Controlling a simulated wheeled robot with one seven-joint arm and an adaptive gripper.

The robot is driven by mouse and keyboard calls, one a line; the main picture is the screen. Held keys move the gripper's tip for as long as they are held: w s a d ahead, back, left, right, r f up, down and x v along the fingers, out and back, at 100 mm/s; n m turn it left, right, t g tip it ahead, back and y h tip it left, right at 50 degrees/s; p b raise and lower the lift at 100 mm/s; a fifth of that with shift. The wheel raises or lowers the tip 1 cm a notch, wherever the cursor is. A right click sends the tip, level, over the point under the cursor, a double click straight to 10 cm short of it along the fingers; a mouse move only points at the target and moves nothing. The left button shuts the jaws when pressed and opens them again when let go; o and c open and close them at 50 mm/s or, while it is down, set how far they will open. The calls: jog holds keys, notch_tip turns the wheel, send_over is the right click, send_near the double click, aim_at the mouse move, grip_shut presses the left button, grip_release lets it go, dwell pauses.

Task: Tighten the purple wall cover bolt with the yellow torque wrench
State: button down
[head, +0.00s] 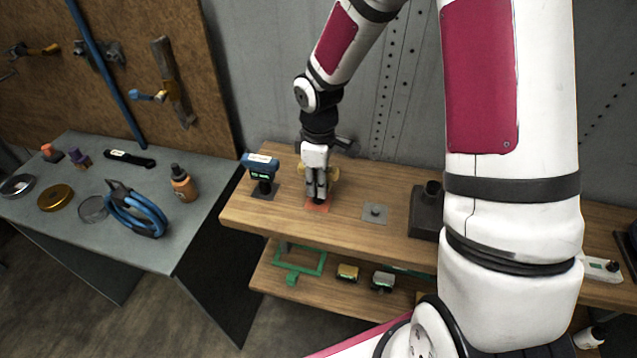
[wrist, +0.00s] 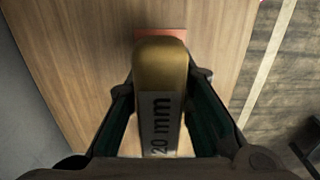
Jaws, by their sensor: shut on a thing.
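My gripper (head: 316,196) points down at the wooden bench, above a red square plate (head: 325,208). It is shut on a yellow-gold tool marked "20 mm" (wrist: 161,75), which fits the yellow torque wrench. A bit of its yellow shows beside the fingers in the head view (head: 334,174). Its lower part is hidden, so I cannot tell whether it touches the plate. The red plate also shows beyond the tool in the wrist view (wrist: 160,32). I see no purple bolt on the grey riveted wall (head: 410,100); my arm hides part of that wall.
A blue-topped tool (head: 261,163) stands on a dark plate left of my gripper. A grey plate with a knob (head: 375,212) and a dark block (head: 427,212) are to the right. The lower shelf (head: 315,290) holds small items. A grey table (head: 60,235) stands at left.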

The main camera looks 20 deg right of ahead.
jog(key=shift+r, duration=0.5)
jog(key=shift+s+r, duration=0.25)
jog(key=shift+r, duration=0.8)
jog(key=s+a+r+p, duration=0.1)
jog(key=s+a, duration=0.1)
jog(key=s, duration=1.3)
jog(key=shift+s, duration=0.2)
jog(key=shift+r, duration=0.1)
jog(key=c, duration=2)
grip_release()
grip_shut()
